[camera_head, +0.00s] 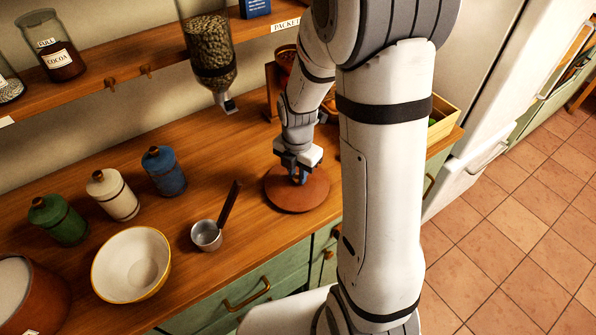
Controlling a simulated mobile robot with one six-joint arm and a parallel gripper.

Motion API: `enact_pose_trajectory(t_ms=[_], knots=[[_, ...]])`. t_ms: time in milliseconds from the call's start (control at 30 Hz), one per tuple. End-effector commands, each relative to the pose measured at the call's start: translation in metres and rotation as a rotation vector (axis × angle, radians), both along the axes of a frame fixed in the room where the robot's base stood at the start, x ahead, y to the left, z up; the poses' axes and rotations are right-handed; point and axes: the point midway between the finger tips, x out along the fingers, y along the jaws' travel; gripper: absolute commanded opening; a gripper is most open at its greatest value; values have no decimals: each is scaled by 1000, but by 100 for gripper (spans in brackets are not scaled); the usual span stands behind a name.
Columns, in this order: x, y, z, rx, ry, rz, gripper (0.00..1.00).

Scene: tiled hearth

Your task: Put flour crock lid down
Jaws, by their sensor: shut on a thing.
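The flour crock lid (284,199) is a round, flat, reddish-brown disc at the front edge of the wooden counter, right of the scoop. My gripper (298,176) points down at its middle and is shut on its knob, which the fingers mostly hide. The lid looks level and at or very close to the counter; I cannot tell if it touches. The flour crock (42,303) is the wide brown vessel at the lower left, partly cut off, open at the top with white flour showing.
A metal scoop (207,235) with a dark handle lies left of the lid. A cream bowl (131,264) and green, white and blue canisters (163,172) stand further left. A dispenser (208,49) hangs from the shelf above. A wooden crate (441,120) is behind my arm.

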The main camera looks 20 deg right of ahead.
Motion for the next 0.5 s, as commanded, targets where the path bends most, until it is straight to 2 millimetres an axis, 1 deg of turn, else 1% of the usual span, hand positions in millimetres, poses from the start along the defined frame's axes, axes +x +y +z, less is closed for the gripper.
enact_pose_trajectory(t_ms=[267, 367, 400, 500], knots=[[0, 1, -2, 0, -2, 2, 0], [0, 1, -6, 0, -2, 2, 0], [0, 1, -5, 0, -1, 2, 21], [0, 1, -5, 0, -1, 2, 29]])
